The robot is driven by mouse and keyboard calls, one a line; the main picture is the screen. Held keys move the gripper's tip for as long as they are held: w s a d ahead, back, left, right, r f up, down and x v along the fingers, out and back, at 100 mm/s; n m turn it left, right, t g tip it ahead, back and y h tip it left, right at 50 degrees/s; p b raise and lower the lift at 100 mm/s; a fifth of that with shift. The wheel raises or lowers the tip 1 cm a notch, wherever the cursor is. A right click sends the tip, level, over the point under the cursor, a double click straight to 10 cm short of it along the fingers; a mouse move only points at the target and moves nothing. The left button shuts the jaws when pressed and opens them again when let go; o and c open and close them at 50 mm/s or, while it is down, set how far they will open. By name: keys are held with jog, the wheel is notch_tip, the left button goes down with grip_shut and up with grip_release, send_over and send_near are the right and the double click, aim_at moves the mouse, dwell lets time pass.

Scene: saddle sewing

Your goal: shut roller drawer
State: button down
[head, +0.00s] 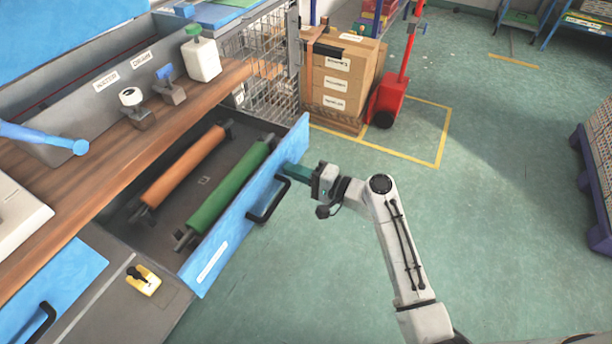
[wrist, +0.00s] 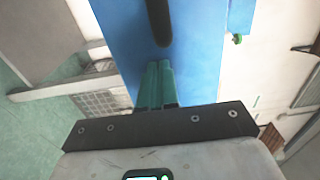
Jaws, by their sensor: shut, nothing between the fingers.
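The roller drawer (head: 247,215) is open, with its blue front standing out from the workbench and a black bar handle (head: 267,201) on its outer face. Inside it lie an orange roller (head: 185,166) and a green roller (head: 228,184). My gripper (head: 290,170) is shut and empty, at the outer face of the drawer front, just beyond the handle. In the wrist view, its green fingers (wrist: 157,72) are together and point at the blue front (wrist: 200,50), close to the dark handle (wrist: 158,22). I cannot tell whether the fingertips touch the front.
A second blue drawer (head: 50,290) is at lower left, near a yellow switch (head: 143,280). Boxes (head: 340,75) and a red pallet truck (head: 388,95) stand behind.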

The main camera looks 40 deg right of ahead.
aim_at(216, 140)
jog(key=b+x, duration=0.8)
jog(key=x, duration=1.5)
jog(key=shift+f, duration=0.2)
jog(key=shift+w+a, duration=0.1)
jog(key=shift+w, duration=0.15)
jog(key=shift+w+r, duration=0.15)
jog(key=shift+r, duration=0.15)
jog(key=shift+a, duration=0.1)
